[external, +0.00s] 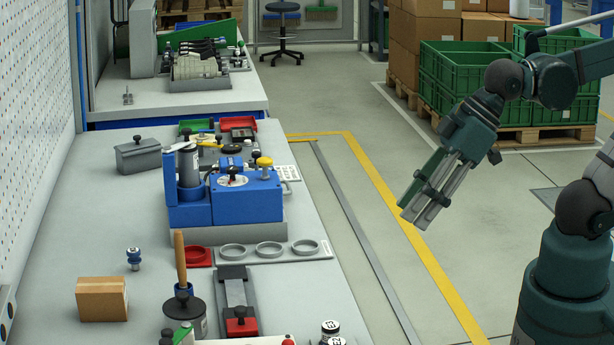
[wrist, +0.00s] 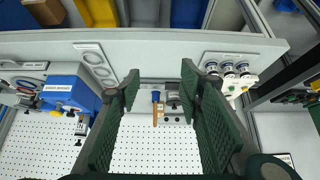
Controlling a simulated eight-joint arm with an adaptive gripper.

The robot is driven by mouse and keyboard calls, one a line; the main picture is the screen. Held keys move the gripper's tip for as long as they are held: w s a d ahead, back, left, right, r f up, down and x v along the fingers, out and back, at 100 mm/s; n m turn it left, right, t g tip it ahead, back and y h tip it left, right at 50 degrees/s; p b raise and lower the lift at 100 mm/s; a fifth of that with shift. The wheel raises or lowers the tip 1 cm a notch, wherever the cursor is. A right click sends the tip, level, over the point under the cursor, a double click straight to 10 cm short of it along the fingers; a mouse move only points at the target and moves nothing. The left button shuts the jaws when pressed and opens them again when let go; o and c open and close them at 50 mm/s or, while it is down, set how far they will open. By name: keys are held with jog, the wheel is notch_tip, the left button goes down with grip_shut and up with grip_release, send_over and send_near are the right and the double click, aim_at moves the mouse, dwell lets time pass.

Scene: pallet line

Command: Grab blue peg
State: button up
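A small blue and silver upright piece (external: 134,258), the thing in view most like a blue peg, stands on the grey bench at the left, behind a cardboard box. I cannot tell for sure that it is the peg, and I cannot pick it out in the wrist view. My gripper (external: 424,208) hangs over the floor to the right of the bench, well apart from that piece. In the wrist view my gripper (wrist: 158,78) has its two green fingers spread apart, with nothing held between them.
A blue machine block (external: 245,196) stands mid-bench. A cardboard box (external: 101,299), a wooden handle (external: 180,257) and a grey fixture with a red block (external: 241,327) are nearer. Green crates (external: 470,85) stand on a pallet behind my arm. The floor beside the bench is clear.

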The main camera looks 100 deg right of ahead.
jog(key=shift+r, duration=0.1)
jog(key=w+d+r+n+g+h+p, duration=0.1)
jog(key=w+d+r+n+p, duration=0.1)
jog(key=w+r, duration=0.35)
jog(key=w+d+r+n+g+p, duration=0.1)
jog(key=w+r+n, duration=0.2)
jog(key=w, duration=0.6)
jog(key=n+g+h+p, duration=0.3)
jog(key=n+g+p, duration=0.2)
jog(key=n+p, duration=0.6)
send_over(134, 251)
jog(key=a, duration=0.3)
notch_tip(134, 251, down, 17)
jog(key=n, duration=0.1)
jog(key=shift+d+b, duration=0.1)
jog(key=shift+b, duration=0.35)
jog(key=shift+f+h, duration=0.15)
jog(key=shift+h, duration=0.15)
jog(key=shift+x, duration=1.2)
